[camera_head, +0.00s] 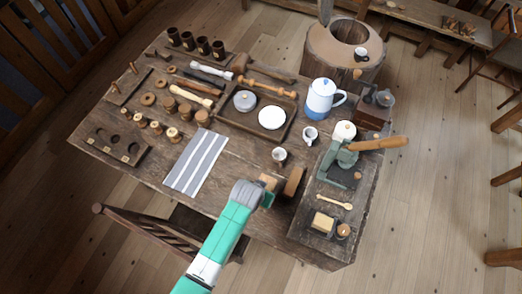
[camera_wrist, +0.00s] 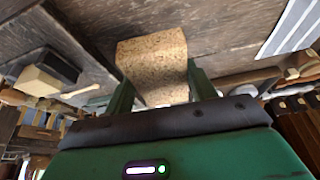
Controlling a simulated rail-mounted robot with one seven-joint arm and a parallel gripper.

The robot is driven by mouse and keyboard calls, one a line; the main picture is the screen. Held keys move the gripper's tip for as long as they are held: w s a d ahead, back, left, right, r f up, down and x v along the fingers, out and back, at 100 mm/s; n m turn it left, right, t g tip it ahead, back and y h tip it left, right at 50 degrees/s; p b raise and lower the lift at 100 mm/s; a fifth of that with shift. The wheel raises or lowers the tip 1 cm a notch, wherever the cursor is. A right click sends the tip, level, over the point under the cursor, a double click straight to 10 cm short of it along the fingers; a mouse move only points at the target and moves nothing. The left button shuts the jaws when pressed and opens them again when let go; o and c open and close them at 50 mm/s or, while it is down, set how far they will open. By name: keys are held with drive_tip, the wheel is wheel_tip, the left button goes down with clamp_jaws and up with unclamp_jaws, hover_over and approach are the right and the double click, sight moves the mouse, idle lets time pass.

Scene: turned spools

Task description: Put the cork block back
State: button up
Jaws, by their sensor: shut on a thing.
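The cork block (camera_wrist: 155,65) is speckled tan and sits between the two green fingers of my gripper (camera_wrist: 158,92) in the wrist view. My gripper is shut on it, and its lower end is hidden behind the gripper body. I cannot tell whether the block touches the table.
A brown wooden block (camera_head: 294,182) stands close to the right of my gripper. A striped cloth (camera_head: 196,161) lies to the left. A small cup (camera_head: 279,155) and a tray (camera_head: 243,121) are behind. A board (camera_head: 302,221) with a green press is at right. A chair (camera_head: 165,228) stands in front.

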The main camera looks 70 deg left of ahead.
drive_tip(key=shift+s+a+f+n, duration=0.15)
drive_tip(key=shift+s+a+f, duration=0.1)
drive_tip(key=shift+s+f, duration=0.25)
drive_tip(key=shift+s+a+f+n, duration=0.15)
drive_tip(key=shift+s+a+f, duration=0.15)
drive_tip(key=shift+s, duration=0.2)
wheel_tip(320, 180, down, 10)
drive_tip(key=shift+b, duration=1.1)
drive_tip(key=shift+f, duration=0.2)
drive_tip(key=o, duration=1)
drive_tip(key=shift+r, duration=0.15)
drive_tip(key=p+v, duration=0.2)
drive_tip(key=v, duration=1)
drive_tip(key=shift+w+d+r+p, duration=0.1)
drive_tip(key=shift+w+p, duration=0.05)
drive_tip(key=shift+p, duration=0.2)
